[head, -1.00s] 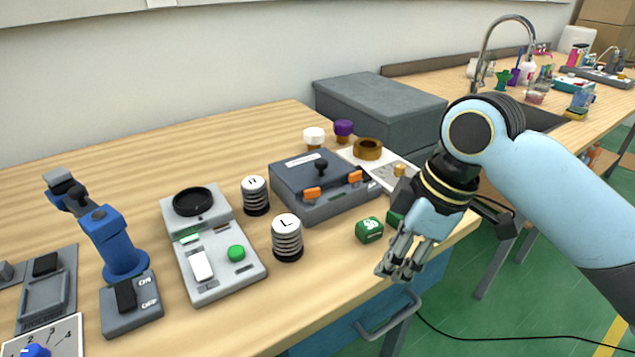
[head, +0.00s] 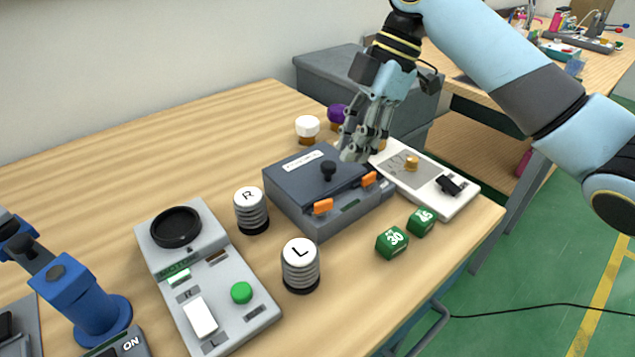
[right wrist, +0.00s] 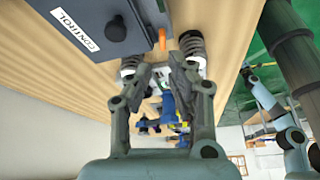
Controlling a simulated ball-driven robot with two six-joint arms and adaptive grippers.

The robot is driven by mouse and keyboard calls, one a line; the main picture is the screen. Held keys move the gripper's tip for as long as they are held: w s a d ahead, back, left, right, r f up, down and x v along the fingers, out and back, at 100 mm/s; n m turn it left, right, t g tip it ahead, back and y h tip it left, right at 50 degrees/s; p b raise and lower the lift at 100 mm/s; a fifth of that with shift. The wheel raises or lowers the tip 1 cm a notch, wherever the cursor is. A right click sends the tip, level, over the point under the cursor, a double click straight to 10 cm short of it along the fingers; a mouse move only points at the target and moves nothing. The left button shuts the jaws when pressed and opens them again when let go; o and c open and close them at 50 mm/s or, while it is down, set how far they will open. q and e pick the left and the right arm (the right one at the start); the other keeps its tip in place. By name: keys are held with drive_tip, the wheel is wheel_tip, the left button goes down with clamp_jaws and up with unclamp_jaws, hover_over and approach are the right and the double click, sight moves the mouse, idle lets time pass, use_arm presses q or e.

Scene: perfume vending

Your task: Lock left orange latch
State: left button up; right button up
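A dark grey box (head: 289,193) with a black knob (head: 328,170) stands mid-table. Its front carries the left orange latch (head: 322,206) and the right orange latch (head: 369,179). My right gripper (head: 353,150) is above the box's right rear part, behind the right latch, and holds nothing. In the right wrist view its fingers (right wrist: 157,82) are apart. That view also shows the box (right wrist: 98,12) with its CONTROL label and one orange latch (right wrist: 162,40) beyond the fingertips; which latch is unclear. My left gripper is out of view.
The R cylinder (head: 251,211) and L cylinder (head: 300,267) stand left and in front of the box. Two green dice-like blocks, one marked 30 (head: 392,242), lie to its front right. A white panel (head: 449,204) lies right; white-capped (head: 307,128) and purple-capped bottles stand behind.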

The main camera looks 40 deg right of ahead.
hover_over(328, 200)
drive_tip(key=d, duration=0.2)
drive_tip(key=f, duration=0.4)
drive_tip(key=shift+s+d+f, duration=0.1)
drive_tip(key=shift+s+f, duration=0.1)
drive_tip(key=shift+s, duration=0.1)
drive_tip(key=x, duration=0.4)
drive_tip(key=shift+w+f, duration=0.1)
drive_tip(key=shift+w, duration=0.05)
drive_tip(key=shift+f, duration=0.55)
clamp_jaws()
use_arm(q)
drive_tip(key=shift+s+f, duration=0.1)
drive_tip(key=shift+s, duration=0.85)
